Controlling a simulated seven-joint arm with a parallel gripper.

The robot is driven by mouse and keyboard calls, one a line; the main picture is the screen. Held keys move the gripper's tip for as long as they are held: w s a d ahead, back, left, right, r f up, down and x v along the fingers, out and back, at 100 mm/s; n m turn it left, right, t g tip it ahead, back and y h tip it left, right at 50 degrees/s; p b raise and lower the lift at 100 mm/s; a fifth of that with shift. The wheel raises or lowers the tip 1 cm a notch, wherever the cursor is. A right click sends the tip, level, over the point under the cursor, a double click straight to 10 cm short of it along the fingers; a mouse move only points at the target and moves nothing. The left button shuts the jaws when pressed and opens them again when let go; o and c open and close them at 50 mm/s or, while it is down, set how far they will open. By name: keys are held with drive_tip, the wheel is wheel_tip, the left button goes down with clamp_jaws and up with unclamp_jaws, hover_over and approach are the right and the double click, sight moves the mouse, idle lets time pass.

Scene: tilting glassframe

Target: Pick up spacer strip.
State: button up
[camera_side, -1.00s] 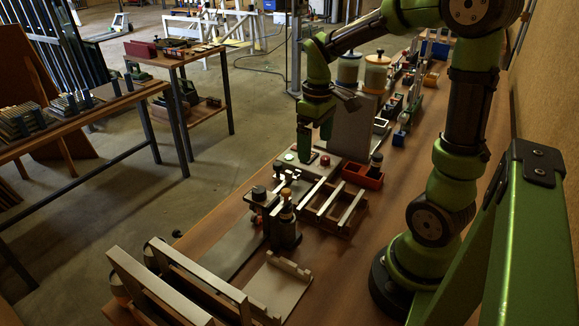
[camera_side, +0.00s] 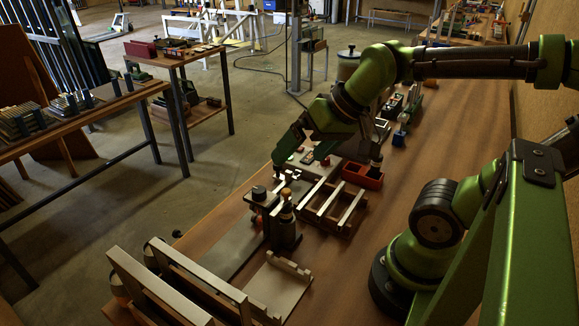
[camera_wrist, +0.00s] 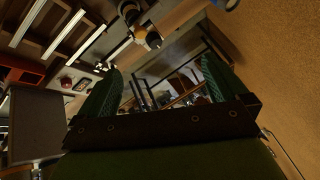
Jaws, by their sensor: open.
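Pale spacer strips (camera_side: 349,207) lie across a wooden rack (camera_side: 333,226) on the bench in the side view. In the wrist view the strips (camera_wrist: 63,33) show at the upper left, seen at a slant, in dark slots. My gripper (camera_side: 280,162) is tilted, its green fingers reaching down and left beyond the rack, above the bench's far edge. In the wrist view my gripper (camera_wrist: 160,85) has its two fingers spread apart with nothing held between them. The strips lie off to the left of the fingers there.
A red bin (camera_side: 362,176) stands just behind the rack. A dark post-like fixture (camera_side: 286,232) stands in front-left of it. The bench to the right of the rack is clear.

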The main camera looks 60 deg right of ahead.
drive_tip(key=shift+s+a+r, duration=0.3)
drive_tip(key=shift+s+a, duration=0.1)
drive_tip(key=shift+a, duration=0.1)
drive_tip(key=shift+c, duration=0.3)
drive_tip(key=shift+a+r+n+t, duration=0.15)
drive_tip(key=shift+r+n+t, duration=0.05)
drive_tip(key=shift+n+t, duration=0.1)
drive_tip(key=shift+c, duration=1.1)
drive_tip(key=c, duration=0.8)
drive_tip(key=n+g+h, duration=0.2)
drive_tip(key=n+g, duration=0.5)
drive_tip(key=n, duration=0.8)
hover_over(312, 193)
wheel_tip(312, 193, down, 6)
drive_tip(key=r, duration=0.1)
drive_tip(key=n, duration=0.7)
drive_tip(key=f, duration=1)
drive_tip(key=shift+s+d+f, duration=0.1)
drive_tip(key=shift+d+f, duration=0.1)
drive_tip(key=shift+f, duration=0.15)
drive_tip(key=shift+a+f, duration=0.15)
drive_tip(key=shift+f, duration=2.85)
